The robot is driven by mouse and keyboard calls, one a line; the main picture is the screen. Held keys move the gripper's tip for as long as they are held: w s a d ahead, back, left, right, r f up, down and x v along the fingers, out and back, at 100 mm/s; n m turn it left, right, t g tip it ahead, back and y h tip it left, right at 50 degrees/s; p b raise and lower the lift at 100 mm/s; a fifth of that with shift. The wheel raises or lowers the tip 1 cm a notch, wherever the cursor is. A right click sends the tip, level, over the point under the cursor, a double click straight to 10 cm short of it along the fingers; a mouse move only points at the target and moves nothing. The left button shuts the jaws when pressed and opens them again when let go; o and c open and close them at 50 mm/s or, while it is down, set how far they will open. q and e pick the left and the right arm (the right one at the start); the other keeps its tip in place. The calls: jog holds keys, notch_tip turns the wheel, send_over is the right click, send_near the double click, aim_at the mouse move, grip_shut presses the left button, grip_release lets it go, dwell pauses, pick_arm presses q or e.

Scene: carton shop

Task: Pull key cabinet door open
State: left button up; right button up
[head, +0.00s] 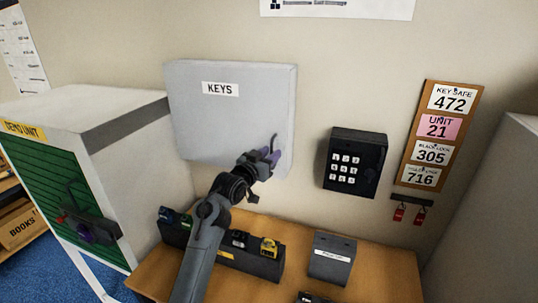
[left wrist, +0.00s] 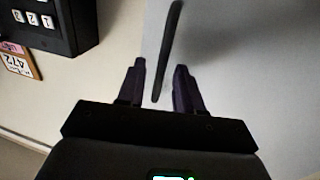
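The key cabinet (head: 228,110) is a light grey wall box labelled KEYS, and its door looks shut. Its dark bar handle (head: 274,143) is at the lower right of the door. My left gripper (head: 271,157) is at the handle with its purple fingers apart. In the left wrist view the handle (left wrist: 168,50) runs between the two fingertips (left wrist: 160,75), with gaps visible on both sides. The cabinet's pale face (left wrist: 240,50) fills the right of that view. My right gripper is not in view.
A black keypad box (head: 355,162) is on the wall right of the cabinet, beside a code board (head: 440,136). Below is a wooden table (head: 375,270) with a dark tray (head: 262,266) and a grey box (head: 332,258). A demo unit (head: 75,190) stands at left.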

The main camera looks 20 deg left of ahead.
pick_arm(q)
grip_shut()
dwell(1.4)
